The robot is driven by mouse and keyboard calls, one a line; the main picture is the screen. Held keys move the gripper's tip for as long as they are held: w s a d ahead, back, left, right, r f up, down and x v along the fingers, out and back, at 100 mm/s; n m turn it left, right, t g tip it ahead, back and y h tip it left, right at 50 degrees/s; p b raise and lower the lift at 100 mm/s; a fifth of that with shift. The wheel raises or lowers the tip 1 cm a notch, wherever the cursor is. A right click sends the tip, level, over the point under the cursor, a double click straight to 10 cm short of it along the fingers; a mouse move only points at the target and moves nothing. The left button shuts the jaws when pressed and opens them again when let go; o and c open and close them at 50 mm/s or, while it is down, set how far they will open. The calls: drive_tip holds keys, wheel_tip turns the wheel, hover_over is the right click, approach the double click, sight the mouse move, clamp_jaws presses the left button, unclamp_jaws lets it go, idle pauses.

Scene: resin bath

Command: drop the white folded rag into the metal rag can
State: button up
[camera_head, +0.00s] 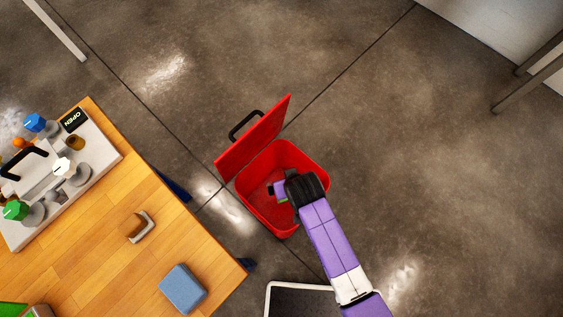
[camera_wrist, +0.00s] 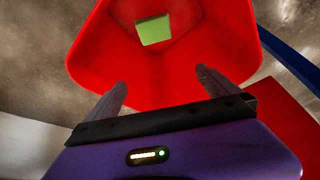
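A red can (camera_head: 318,172) stands on the floor with its red lid (camera_head: 255,138) swung open. It fills the top of the wrist view (camera_wrist: 225,35). My gripper (camera_head: 272,190) is over the can's opening, its fingers apart and empty in the wrist view (camera_wrist: 160,78). A pale green folded piece (camera_wrist: 155,30) is inside the can, apart from the fingers; I cannot tell whether it rests on the bottom. I see no white folded rag in either view, and the can's near side is partly hidden by my arm.
A wooden table (camera_head: 95,262) stands at left, bearing a blue block-like piece (camera_head: 183,288), a tan curved piece (camera_head: 140,227) and a grey panel (camera_head: 100,150) with coloured knobs. A white-rimmed dark tray (camera_head: 300,288) is at the bottom. Floor right of the can is clear.

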drive_tip(key=v, duration=0.7)
drive_tip(key=shift+s+r+p, duration=0.15)
drive_tip(key=shift+r+p, duration=0.15)
drive_tip(key=shift+r, duration=0.05)
idle(0.4)
